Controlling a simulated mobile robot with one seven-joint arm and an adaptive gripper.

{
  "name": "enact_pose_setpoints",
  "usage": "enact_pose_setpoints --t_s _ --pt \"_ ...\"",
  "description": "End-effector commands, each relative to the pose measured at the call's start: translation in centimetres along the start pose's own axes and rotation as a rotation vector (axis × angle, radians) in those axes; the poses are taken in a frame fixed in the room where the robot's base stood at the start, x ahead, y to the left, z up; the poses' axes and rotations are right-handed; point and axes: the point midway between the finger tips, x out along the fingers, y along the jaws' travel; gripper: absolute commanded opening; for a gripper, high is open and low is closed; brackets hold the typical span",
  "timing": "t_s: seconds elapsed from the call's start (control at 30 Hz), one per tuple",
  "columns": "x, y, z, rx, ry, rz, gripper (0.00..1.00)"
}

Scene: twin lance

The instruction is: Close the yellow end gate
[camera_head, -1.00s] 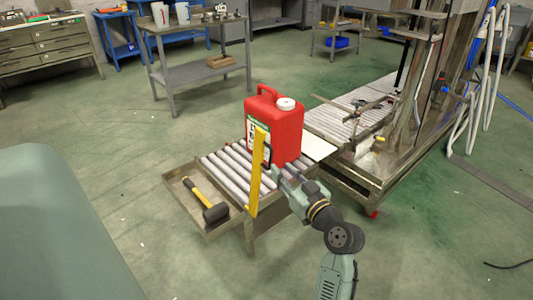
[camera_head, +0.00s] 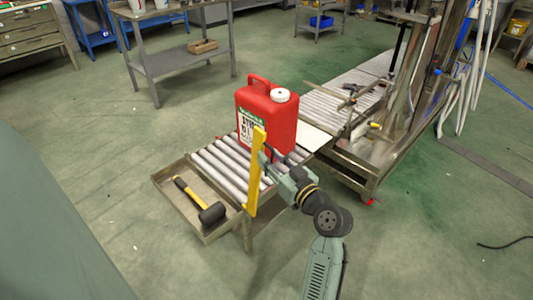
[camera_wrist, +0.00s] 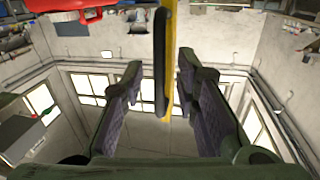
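The yellow end gate (camera_head: 256,175) stands upright at the near right corner of the roller table (camera_head: 217,168), seen nearly edge-on. A dark handle (camera_wrist: 160,62) sits along its face. My gripper (camera_head: 270,164) is at the gate's right side, by the handle. In the wrist view, my gripper (camera_wrist: 162,88) has its fingers spread apart, with the gate's yellow edge (camera_wrist: 171,70) and the dark handle between them. Gaps show on both sides, so the fingers do not appear to clamp anything.
A red jerrycan (camera_head: 267,118) stands on the rollers behind the gate. A tray (camera_head: 163,190) with a yellow-handled mallet (camera_head: 198,200) is fixed at the table's left. A machine with a roller bed (camera_head: 340,98) stands at the back right. The near floor is clear.

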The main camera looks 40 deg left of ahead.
Motion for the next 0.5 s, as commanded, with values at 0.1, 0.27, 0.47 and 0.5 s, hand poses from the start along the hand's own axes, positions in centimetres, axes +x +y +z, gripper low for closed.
enact_pose_setpoints --t_s 0.1,0.27,0.47,0.5 --pt "-0.08 0.01 0.01 0.000 0.000 0.000 0.28" --pt "-0.09 0.02 0.01 0.000 0.000 0.000 0.28" --pt "-0.08 0.03 0.00 0.000 0.000 0.001 0.19" --pt "-0.08 0.03 0.00 0.000 0.000 0.001 0.16"
